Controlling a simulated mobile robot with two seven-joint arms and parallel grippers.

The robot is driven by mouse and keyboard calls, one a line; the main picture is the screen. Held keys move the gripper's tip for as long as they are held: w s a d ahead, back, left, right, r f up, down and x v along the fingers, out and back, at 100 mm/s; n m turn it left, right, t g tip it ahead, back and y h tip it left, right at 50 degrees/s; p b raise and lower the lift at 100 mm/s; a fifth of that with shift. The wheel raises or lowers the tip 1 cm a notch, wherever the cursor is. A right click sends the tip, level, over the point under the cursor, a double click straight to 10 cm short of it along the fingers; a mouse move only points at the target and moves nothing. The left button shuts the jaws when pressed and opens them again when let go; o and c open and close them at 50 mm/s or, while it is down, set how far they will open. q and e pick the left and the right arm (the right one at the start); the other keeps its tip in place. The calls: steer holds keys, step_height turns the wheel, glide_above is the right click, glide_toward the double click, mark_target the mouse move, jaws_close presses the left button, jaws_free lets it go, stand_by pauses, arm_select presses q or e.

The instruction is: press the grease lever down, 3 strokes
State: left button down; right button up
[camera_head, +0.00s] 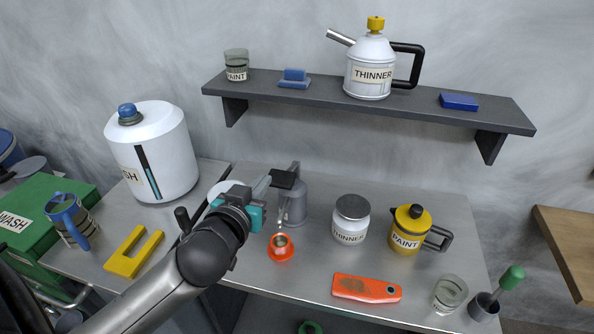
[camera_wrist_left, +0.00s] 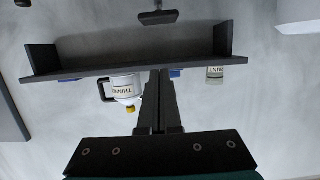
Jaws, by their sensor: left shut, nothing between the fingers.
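The grease dispenser (camera_head: 295,205) is a grey upright pump on the bench, with a thin spout pointing down at its front. Its lever has a dark, flat end pad (camera_head: 284,179) near the top of the body. A dark pad on a stem, likely the same lever end, shows at the top of the left wrist view (camera_wrist_left: 158,17). An orange pot (camera_head: 281,248) stands below the spout. My left gripper (camera_head: 267,182) is shut and empty, just left of the pad; its fingertips (camera_wrist_left: 158,72) look apart from the pad in the wrist view. My right gripper is out of view.
Behind is a wall shelf (camera_head: 420,107) with a thinner can (camera_head: 370,70). A white wash tank (camera_head: 155,155) stands left. A thinner jar (camera_head: 350,220), yellow paint can (camera_head: 409,230) and orange-handled tool (camera_head: 366,289) lie to the right on the bench.

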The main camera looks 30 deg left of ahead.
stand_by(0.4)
arm_select(q)
glide_above(278, 185)
step_height(278, 185, down, 2)
steer(key=shift+f, duration=0.15)
step_height(278, 185, down, 3)
steer(key=shift+w+r, duration=0.1)
steer(key=shift+r, duration=0.05)
steer(key=shift+f, duration=0.75)
steer(key=shift+f+b, duration=0.35)
steer(key=shift+b, duration=0.25)
step_height(278, 185, down, 6)
steer(key=s+t+y+b, duration=0.1)
steer(key=t+b, duration=0.3)
steer(key=b, duration=1.3)
steer(key=shift+s+d, duration=0.2)
steer(key=shift+s, duration=0.4)
steer(key=shift+f, duration=0.1)
